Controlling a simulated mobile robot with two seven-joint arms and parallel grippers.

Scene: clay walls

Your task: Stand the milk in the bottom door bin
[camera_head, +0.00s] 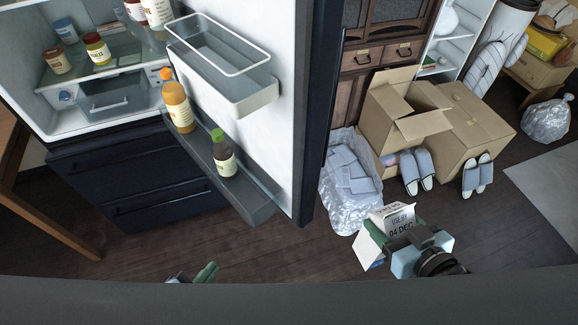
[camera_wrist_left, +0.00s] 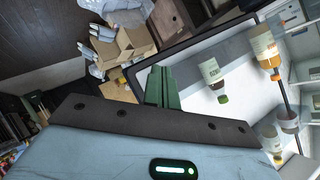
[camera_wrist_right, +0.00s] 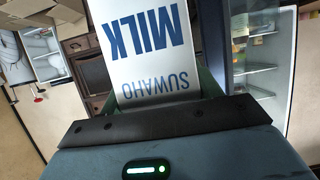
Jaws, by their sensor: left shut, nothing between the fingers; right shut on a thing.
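The milk (camera_head: 392,220) is a white carton with dark print, tilted in the air to the right of the open fridge door. My right gripper (camera_head: 376,236) is shut on it; in the right wrist view the milk (camera_wrist_right: 150,50) shows its "MILK" lettering upside down. The bottom door bin (camera_head: 262,207) is a long grey tray low on the door. It holds an orange-capped bottle (camera_head: 177,106) at its far end and a green-capped bottle (camera_head: 223,155) near its middle. The bin's near end is bare. My left gripper (camera_head: 206,272) is shut and empty, low in front of the fridge.
An upper door bin (camera_head: 240,93) hangs empty above the bottom one. The door's dark edge (camera_head: 318,120) stands between the milk and the bins.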

